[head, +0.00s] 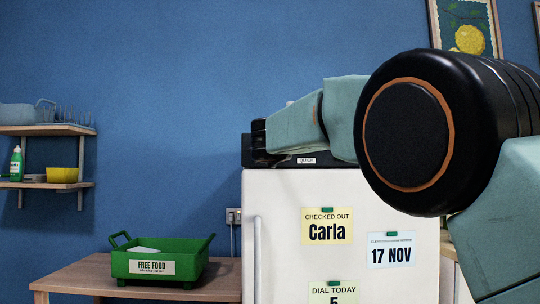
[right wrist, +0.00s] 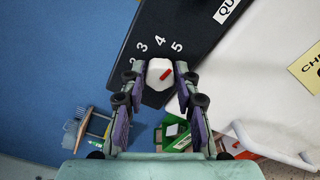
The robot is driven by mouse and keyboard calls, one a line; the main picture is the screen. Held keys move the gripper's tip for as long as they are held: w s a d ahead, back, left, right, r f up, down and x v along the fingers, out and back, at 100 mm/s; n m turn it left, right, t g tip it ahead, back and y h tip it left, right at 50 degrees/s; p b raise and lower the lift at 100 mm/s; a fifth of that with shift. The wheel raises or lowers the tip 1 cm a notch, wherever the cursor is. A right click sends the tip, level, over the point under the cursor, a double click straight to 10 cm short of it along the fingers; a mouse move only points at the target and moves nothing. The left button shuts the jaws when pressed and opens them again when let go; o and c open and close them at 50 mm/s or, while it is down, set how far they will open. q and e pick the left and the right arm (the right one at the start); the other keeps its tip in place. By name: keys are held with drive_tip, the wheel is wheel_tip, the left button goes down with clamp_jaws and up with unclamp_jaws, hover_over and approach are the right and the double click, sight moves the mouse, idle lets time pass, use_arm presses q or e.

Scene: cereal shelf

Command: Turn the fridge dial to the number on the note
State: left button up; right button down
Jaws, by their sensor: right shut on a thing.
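The note (head: 334,293) on the white fridge (head: 275,225) reads "DIAL TODAY" above a digit that looks like 5, cut off by the picture's bottom edge. My right gripper (head: 262,140) is at the left end of the black panel (head: 325,152) on top of the fridge. In the right wrist view, the white dial (right wrist: 156,70) sits between the fingers of this gripper (right wrist: 163,82), which is shut on it. The dial's red mark (right wrist: 167,74) points up and right, roughly toward the printed 5 (right wrist: 177,46). The numbers 2, 3 and 4 also show. My left gripper is out of view.
Other notes read "CHECKED OUT Carla" (head: 327,226) and "17 NOV" (head: 391,250). A green "FREE FOOD" crate (head: 190,268) stands on a wooden table (head: 75,275) left of the fridge. Wall shelves (head: 45,130) hang at far left. My right arm covers the upper right.

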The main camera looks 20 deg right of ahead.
drive_tip(key=shift+r, duration=0.15)
idle(0.3)
drive_tip(key=c, duration=1.4)
unclamp_jaws()
drive_tip(key=o, duration=0.4)
drive_tip(key=shift+w, duration=0.1)
drive_tip(key=shift+f, duration=0.2)
drive_tip(key=v, duration=0.7)
drive_tip(key=shift+s+a+r, duration=0.1)
drive_tip(key=shift+s+r, duration=0.05)
drive_tip(key=shift+s, duration=0.2)
